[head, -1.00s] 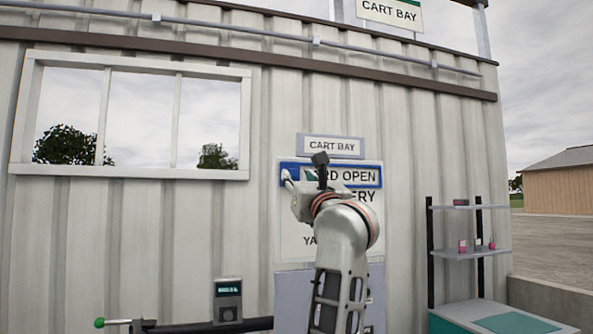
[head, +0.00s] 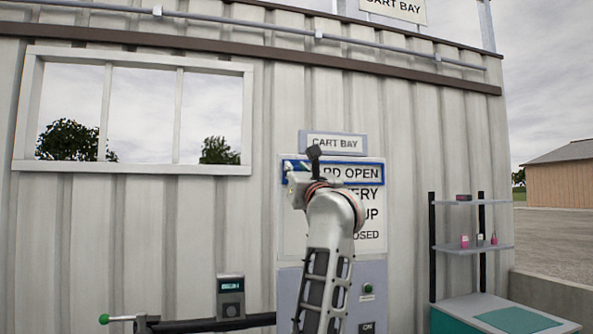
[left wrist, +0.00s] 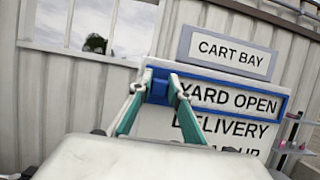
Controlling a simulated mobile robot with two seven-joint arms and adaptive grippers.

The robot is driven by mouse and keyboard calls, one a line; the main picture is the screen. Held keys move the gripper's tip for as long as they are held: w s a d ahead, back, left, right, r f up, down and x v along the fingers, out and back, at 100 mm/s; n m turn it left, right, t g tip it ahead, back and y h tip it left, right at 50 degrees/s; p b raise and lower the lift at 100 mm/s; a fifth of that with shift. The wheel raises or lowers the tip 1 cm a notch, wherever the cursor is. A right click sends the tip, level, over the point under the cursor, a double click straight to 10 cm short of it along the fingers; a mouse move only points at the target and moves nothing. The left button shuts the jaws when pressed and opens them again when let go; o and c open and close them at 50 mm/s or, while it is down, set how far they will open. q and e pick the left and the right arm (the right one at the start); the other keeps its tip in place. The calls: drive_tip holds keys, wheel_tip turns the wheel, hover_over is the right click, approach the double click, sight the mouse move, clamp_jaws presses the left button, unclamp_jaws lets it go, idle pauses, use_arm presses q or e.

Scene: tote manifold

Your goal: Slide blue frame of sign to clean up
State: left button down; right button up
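The white sign (head: 371,245) hangs on the corrugated wall with rows of text. The blue frame (head: 382,174) surrounds its top row, which reads YARD OPEN in the left wrist view. My left gripper (head: 289,178) is at the frame's left end, partly hidden by its own wrist in the head view. In the left wrist view, its teal fingers (left wrist: 157,84) stand on both sides of a blue tab (left wrist: 158,91) at the frame's left end and appear closed on it. My arm covers the left part of the sign's lower rows. My right gripper is not in view.
A CART BAY plate (head: 335,143) is just above the sign. A grey panel with a green button (head: 367,288) is below it. A display box (head: 230,297) and a green-knobbed lever (head: 104,319) are lower left. A shelf rack (head: 472,248) stands right.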

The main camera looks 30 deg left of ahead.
use_arm(q)
wheel_tip(320, 180, down, 12)
drive_tip(key=b, duration=0.5)
drive_tip(key=shift+r, duration=0.15)
drive_tip(key=c, duration=1.9)
unclamp_jaws()
drive_tip(key=shift+d, duration=0.1)
drive_tip(key=shift+s+d, duration=0.2)
drive_tip(key=shift+d, duration=0.05)
drive_tip(key=v, duration=1.1)
drive_tip(key=shift+s+f, duration=0.15)
drive_tip(key=shift+f, duration=0.1)
